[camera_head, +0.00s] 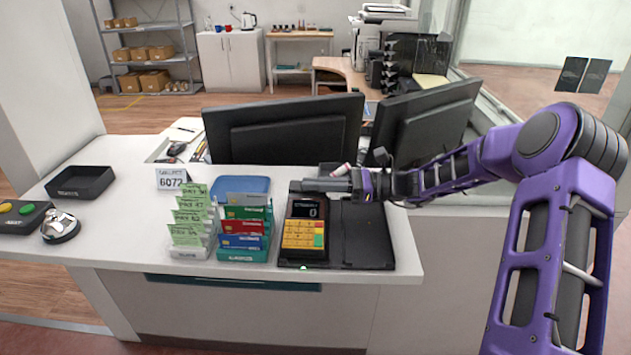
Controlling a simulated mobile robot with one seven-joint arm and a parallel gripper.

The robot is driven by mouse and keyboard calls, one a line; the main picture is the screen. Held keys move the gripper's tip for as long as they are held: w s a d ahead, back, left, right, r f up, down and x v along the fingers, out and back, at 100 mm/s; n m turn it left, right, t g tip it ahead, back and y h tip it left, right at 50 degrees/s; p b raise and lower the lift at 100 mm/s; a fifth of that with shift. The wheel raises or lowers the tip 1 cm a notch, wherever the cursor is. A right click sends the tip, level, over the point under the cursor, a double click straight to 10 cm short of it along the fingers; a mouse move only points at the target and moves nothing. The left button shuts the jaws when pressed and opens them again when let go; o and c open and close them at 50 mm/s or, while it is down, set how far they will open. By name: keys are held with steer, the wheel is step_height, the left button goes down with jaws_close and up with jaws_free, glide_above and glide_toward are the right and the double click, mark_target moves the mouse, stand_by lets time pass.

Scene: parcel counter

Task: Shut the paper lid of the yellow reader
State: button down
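The reader (304,225) is a dark terminal with yellow keys and a small display showing 0. It sits on the left part of a black mat (365,240) near the counter's front edge. My gripper (305,186) reaches in from the right and lies across the reader's far end, just above the display. It looks close to the reader, but I cannot tell whether it touches. It hides the far end, so the paper lid cannot be made out. The fingers are seen edge-on, and their opening does not show. A small white and red item (341,169) shows just behind the gripper.
Left of the reader stand a rack of coloured cards (244,232) and a rack of green slips (192,222), with a blue tray (240,188) behind. Two monitors (283,128) (424,120) stand behind. A bell (60,228) and a black tray (80,182) are far left.

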steer(key=shift+s+f+n, duration=0.1)
steer(key=shift+n, duration=0.2)
steer(key=c, duration=1)
jaws_free()
steer(key=shift+c, duration=0.2)
steer(key=shift+d, duration=0.1)
steer(key=d, duration=1.7)
steer(key=shift+s+d, duration=0.15)
steer(key=shift+s, duration=0.15)
